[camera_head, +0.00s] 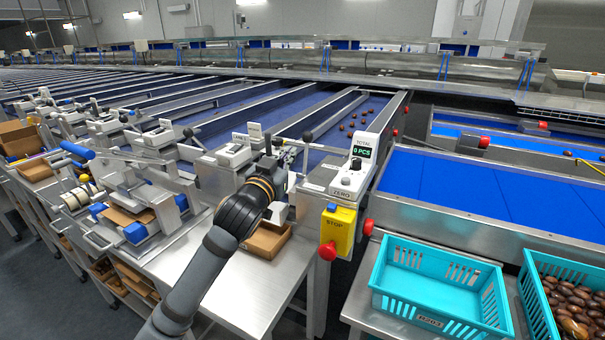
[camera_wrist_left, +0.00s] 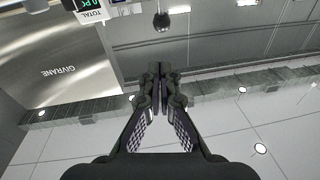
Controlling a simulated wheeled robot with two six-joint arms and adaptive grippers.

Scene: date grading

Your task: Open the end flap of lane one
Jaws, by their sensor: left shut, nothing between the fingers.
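My left gripper (camera_head: 283,150) reaches in from the bottom of the head view to the near end of the lane nearest the counter post. Its fingers are shut and empty in the left wrist view (camera_wrist_left: 158,72). A lever with a black knob (camera_head: 307,137) stands just right of the fingertips in the head view. A dark knob (camera_wrist_left: 162,20) shows beyond the fingertips in the left wrist view, apart from them. Several brown dates (camera_head: 352,125) lie on that lane's blue belt. My arm hides much of the lane end, and I cannot make out the flap. My right gripper is out of view.
A counter post (camera_head: 355,175) reads 0 PCS, above a yellow stop box (camera_head: 338,230) with red buttons. A cardboard box (camera_head: 266,240) sits below my gripper. An empty turquoise crate (camera_head: 392,285) and a date-filled crate (camera_head: 527,300) stand at right.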

